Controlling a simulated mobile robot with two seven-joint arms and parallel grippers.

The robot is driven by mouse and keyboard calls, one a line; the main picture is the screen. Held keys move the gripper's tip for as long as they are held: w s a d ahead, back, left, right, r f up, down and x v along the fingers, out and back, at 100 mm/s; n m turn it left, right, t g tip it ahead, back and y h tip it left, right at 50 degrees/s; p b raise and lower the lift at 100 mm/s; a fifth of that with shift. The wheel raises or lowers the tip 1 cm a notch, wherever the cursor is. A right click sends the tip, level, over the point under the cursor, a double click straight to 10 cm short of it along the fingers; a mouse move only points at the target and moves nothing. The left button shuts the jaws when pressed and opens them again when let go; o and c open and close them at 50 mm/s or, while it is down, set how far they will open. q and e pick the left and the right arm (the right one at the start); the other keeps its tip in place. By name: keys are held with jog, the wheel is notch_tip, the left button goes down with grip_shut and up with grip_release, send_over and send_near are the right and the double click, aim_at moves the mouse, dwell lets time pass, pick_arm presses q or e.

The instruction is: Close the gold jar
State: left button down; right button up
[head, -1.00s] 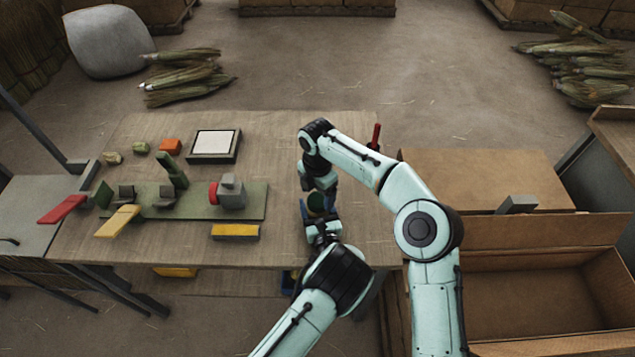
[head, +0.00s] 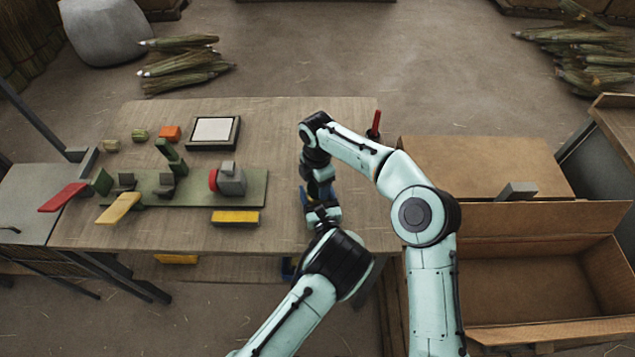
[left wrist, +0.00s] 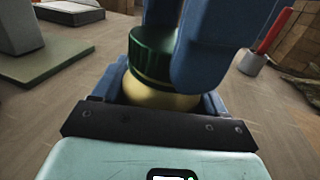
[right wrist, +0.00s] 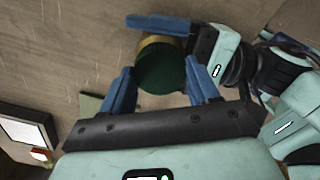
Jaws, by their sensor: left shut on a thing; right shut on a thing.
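The gold jar (left wrist: 158,95) is upright in the left wrist view, with its dark green lid (left wrist: 152,52) on top. The lid also shows from above in the right wrist view (right wrist: 161,68), with a gold edge behind it. My left gripper (head: 320,210) is shut around the jar's gold body from the side. My right gripper (right wrist: 162,88) is above it, with its blue fingers on either side of the green lid. In the head view the arms hide the jar. Whether the lid is fully seated is unclear.
The wooden table (head: 290,130) has a green board (head: 197,192) with clamps and a grey block at left. A yellow block (head: 235,217) lies in front, and a framed white pad (head: 213,131) behind. A red stick (head: 376,121) stands at right. Cardboard boxes (head: 530,290) lie beyond the right edge.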

jog(key=m, duration=0.7)
jog(key=shift+m, duration=0.4)
jog(key=m, duration=0.4)
jog(key=shift+m, duration=0.3)
jog(key=m, duration=1.2)
jog(key=shift+m, duration=0.4)
jog(key=o, duration=1.2)
jog(key=shift+o, duration=0.2)
notch_tip(320, 180, up, 12)
